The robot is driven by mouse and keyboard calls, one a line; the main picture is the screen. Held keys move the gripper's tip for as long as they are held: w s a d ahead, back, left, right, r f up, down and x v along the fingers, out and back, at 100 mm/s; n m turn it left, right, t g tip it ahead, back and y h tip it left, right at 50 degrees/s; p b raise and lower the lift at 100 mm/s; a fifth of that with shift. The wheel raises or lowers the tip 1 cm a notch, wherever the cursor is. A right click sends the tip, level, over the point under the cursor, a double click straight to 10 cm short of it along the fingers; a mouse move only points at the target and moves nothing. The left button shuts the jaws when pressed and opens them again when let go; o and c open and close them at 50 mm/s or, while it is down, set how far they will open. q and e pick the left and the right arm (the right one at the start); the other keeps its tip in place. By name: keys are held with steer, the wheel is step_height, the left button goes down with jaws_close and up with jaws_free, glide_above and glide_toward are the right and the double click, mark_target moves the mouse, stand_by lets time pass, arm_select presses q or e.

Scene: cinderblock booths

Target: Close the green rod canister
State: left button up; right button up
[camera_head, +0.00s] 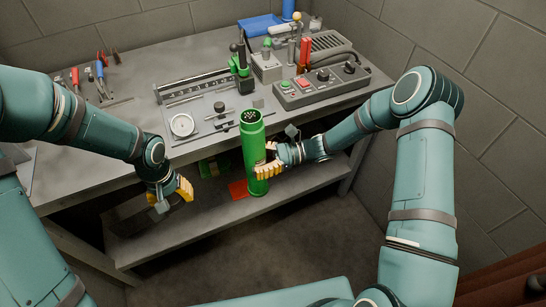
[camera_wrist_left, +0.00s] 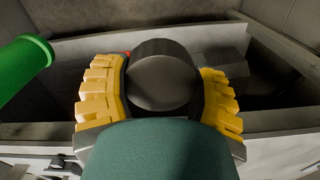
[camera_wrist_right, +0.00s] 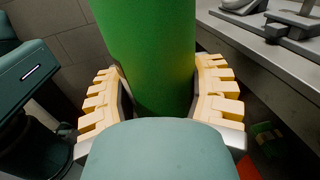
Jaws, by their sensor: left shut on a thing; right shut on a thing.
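The green rod canister (camera_head: 252,150) is a tall green cylinder, held upright in front of the table edge. Its top is open and the pale ends of several rods (camera_head: 250,116) show inside. My right gripper (camera_head: 267,166) is shut on the canister's lower half; the right wrist view shows the green body (camera_wrist_right: 145,60) between both yellow fingers. My left gripper (camera_head: 178,192) is left of the canister and lower than its top. It is shut on a dark round cap (camera_wrist_left: 163,75), seen between its fingers in the left wrist view. The cap is apart from the canister.
The grey workbench (camera_head: 100,150) holds a control box (camera_head: 322,85) with buttons, a dial gauge (camera_head: 182,125), a rail with a green-handled device, and hand tools at left. A lower shelf (camera_head: 150,235) carries a red item (camera_head: 238,189). Block walls stand behind and right.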

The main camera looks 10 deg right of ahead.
stand_by(0.5)
arm_select(q)
steer(key=w+d+r, duration=0.5)
steer(key=w+r, duration=0.1)
steer(key=r, duration=0.1)
step_height(320, 180, up, 18)
steer(key=n, duration=0.1)
glide_above(247, 115)
steer(key=shift+f, duration=2.05)
steer(key=shift+f, duration=0.85)
